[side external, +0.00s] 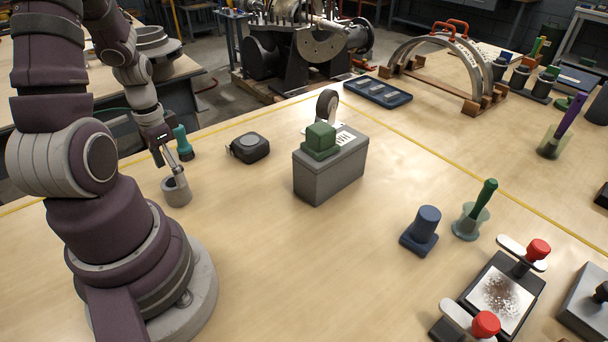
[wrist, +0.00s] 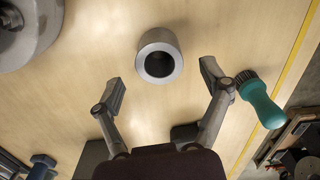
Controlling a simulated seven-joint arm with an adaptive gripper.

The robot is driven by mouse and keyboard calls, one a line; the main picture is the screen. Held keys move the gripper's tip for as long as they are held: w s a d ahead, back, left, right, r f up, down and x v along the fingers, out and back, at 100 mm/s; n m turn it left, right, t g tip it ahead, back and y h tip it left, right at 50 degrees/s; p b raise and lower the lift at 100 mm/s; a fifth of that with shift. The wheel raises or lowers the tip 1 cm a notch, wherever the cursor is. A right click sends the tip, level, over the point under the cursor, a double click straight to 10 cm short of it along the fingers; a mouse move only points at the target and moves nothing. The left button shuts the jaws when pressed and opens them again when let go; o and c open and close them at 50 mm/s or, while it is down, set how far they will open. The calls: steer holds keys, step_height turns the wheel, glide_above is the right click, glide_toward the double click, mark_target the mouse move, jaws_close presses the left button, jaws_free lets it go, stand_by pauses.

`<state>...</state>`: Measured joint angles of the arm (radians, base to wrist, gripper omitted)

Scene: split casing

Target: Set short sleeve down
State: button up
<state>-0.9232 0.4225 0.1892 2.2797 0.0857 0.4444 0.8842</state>
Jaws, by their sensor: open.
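The short sleeve (side external: 176,191) is a grey, thick-walled ring standing upright on the wooden table near my base. In the wrist view the sleeve (wrist: 147,42) shows its dark round bore and sits just beyond the fingertips, between their lines. My gripper (side external: 168,163) is just above the sleeve in the side view, with its fingers pointing down. In the wrist view my gripper (wrist: 163,78) has its two fingers spread wide, with nothing between them. No finger visibly touches the sleeve.
A teal-handled brush (wrist: 262,103) stands close beside the right finger in the wrist view. A black tape measure (side external: 249,147) and a grey block with a green part (side external: 328,173) lie to the right. The table in front of the sleeve is clear.

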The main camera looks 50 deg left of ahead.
step_height(320, 180, up, 7)
steer(key=w+d+r+m+t, duration=0.1)
steer(key=w+d+r+t, duration=0.1)
steer(key=d, duration=0.6)
steer(key=w+d+r+m+t, duration=0.1)
steer(key=w+d+r+t, duration=0.2)
steer(key=w+d+r, duration=0.2)
steer(key=d+r, duration=0.2)
steer(key=d, duration=0.2)
steer(key=shift+d+t, duration=0.3)
